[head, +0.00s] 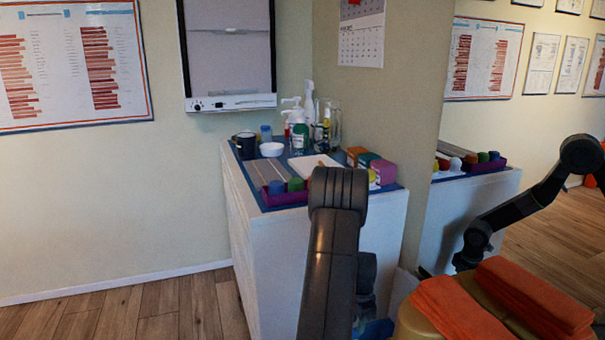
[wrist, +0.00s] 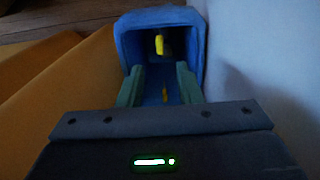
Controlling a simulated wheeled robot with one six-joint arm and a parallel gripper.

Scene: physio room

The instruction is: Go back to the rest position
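My gripper (wrist: 159,84) shows in the wrist view as two green fingers set apart. They reach toward the opening of a blue bin (wrist: 127,45). A yellow thing (wrist: 159,44) lies inside the bin beyond the fingertips. A smaller yellow patch (wrist: 165,93) shows in the gap between the fingers, touching neither. In the head view my arm stands in front of the cabinet, and my gripper is hidden. A bit of blue (head: 375,328), perhaps the bin, shows low beside the arm.
A white cabinet (head: 262,255) bears bottles (head: 300,135), a white bowl (head: 271,149), a dark mug (head: 246,145) and a purple tray (head: 285,197). Orange towels (head: 460,310) lie on a tan surface at lower right. A mirror at right reflects my arm. Floor (head: 150,310) at left is clear.

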